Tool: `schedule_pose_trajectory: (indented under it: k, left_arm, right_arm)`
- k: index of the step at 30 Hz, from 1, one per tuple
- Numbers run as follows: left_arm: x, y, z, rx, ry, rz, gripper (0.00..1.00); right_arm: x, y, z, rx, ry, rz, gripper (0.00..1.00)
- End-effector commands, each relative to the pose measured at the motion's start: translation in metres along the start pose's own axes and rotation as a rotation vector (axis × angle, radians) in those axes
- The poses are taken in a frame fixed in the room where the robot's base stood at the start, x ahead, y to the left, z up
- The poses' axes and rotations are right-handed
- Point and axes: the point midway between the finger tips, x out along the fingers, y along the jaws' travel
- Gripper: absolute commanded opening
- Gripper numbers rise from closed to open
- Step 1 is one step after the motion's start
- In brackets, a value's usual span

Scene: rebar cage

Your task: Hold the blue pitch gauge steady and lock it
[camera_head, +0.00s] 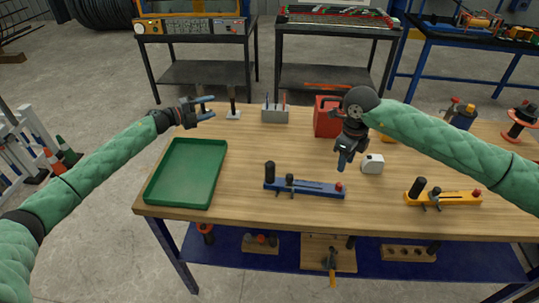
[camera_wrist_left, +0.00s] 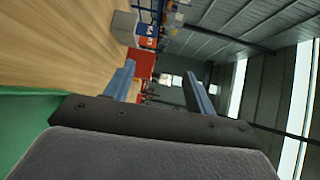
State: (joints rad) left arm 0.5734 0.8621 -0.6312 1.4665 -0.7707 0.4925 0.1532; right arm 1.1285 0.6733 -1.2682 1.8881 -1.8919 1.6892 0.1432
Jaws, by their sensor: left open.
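The blue pitch gauge (camera_head: 312,188) lies on the wooden table near its front edge. It is a blue bar with a tall black post at its left end, a dark knob near the middle and a red knob at its right end. My left gripper (camera_head: 208,108) is open and empty above the table's back left, well away from the gauge; its spread fingers also show in the left wrist view (camera_wrist_left: 160,86). My right gripper (camera_head: 343,163) points down above and behind the gauge's right end, apart from it. Its fingers look close together, but their opening is unclear.
A green tray (camera_head: 222,170) lies left of the gauge. A yellow gauge (camera_head: 460,199) lies at the right. A white box (camera_head: 372,164) is close to my right gripper. A red case (camera_head: 325,117) and a grey holder (camera_head: 274,114) stand behind. The table between tray and gauge is clear.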

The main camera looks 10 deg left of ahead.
Motion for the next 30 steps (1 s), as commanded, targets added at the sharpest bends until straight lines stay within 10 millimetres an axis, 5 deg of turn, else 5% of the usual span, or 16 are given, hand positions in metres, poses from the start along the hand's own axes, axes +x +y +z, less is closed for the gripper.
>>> schedule_pose_trajectory:
  k: [6,15,24,30]
  left_arm:
    - [0.056,-0.019,-0.089,0.23,0.262,0.073,0.55]
    - [0.096,-0.023,-0.205,0.578,0.626,0.204,0.55]
    - [0.1,-0.011,-0.287,0.934,0.961,0.366,0.55]
    - [0.09,-0.001,-0.319,1.169,1.164,0.5,0.55]
  right_arm:
    - [0.0,0.0,0.0,0.0,0.0,0.0,0.36]
    - [0.0,0.0,0.0,0.0,0.0,0.0,0.36]
    - [0.0,0.0,0.0,0.0,0.0,0.0,0.36]
    - [0.0,0.0,0.0,0.0,0.0,0.0,0.36]
